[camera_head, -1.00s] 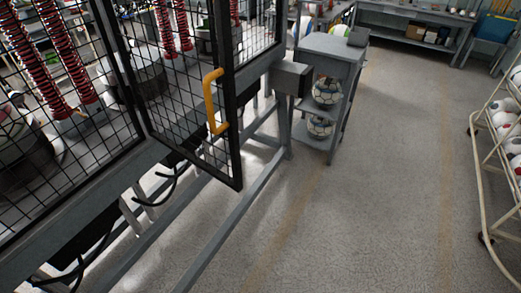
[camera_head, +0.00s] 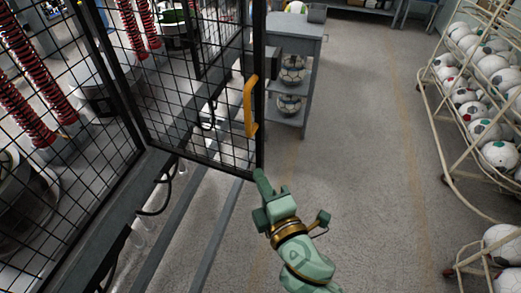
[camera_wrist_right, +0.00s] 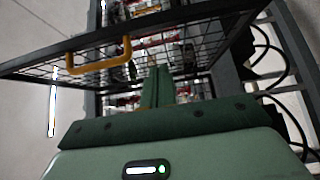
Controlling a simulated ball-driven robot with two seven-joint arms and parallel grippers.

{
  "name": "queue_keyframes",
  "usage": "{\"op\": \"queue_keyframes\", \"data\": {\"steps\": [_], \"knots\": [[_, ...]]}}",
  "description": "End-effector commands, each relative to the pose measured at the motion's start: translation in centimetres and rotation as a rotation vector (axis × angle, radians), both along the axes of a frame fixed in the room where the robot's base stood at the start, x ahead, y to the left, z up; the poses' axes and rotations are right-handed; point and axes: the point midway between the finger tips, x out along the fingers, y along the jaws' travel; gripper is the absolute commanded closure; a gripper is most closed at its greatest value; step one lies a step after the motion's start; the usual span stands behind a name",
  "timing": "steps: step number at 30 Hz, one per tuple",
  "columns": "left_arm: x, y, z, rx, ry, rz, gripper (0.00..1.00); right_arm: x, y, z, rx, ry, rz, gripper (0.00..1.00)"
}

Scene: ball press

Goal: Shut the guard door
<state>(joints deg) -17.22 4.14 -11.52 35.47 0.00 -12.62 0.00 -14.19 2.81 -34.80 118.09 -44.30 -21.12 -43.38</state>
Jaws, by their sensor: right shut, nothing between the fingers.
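The guard door (camera_head: 195,158) is a black-framed wire mesh panel, standing ajar and swung out from the press cage in the head view. Its yellow handle (camera_head: 249,106) is on the free edge. My right gripper (camera_head: 262,178) is shut and empty by the door's lower free corner; I cannot tell whether it touches the frame. In the right wrist view, its fingers (camera_wrist_right: 158,86) point toward the door mesh, with the yellow handle (camera_wrist_right: 99,55) left of them. My left gripper is not in view.
A grey cabinet (camera_head: 294,32) with balls on its shelves stands behind the door. Ball racks (camera_head: 447,115) line the right side. Grey frame bars (camera_head: 217,230) run low under the cage. The floor (camera_head: 365,130) between cabinet and racks is clear.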

Motion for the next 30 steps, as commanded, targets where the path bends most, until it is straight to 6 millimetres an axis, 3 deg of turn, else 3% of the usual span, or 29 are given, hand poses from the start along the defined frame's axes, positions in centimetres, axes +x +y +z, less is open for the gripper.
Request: {"op": "queue_keyframes", "data": {"steps": [6, 12, 30], "knots": [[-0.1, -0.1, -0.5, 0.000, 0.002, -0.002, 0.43, 4.4, 1.7, -0.1, 0.001, -0.001, 0.000, 1.00], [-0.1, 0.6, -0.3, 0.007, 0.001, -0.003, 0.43, 7.0, 0.4, -0.1, -0.001, 0.001, 0.000, 1.00], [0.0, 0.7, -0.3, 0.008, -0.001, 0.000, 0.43, 8.0, -0.3, -0.1, 0.000, 0.002, 0.004, 1.00]]}}
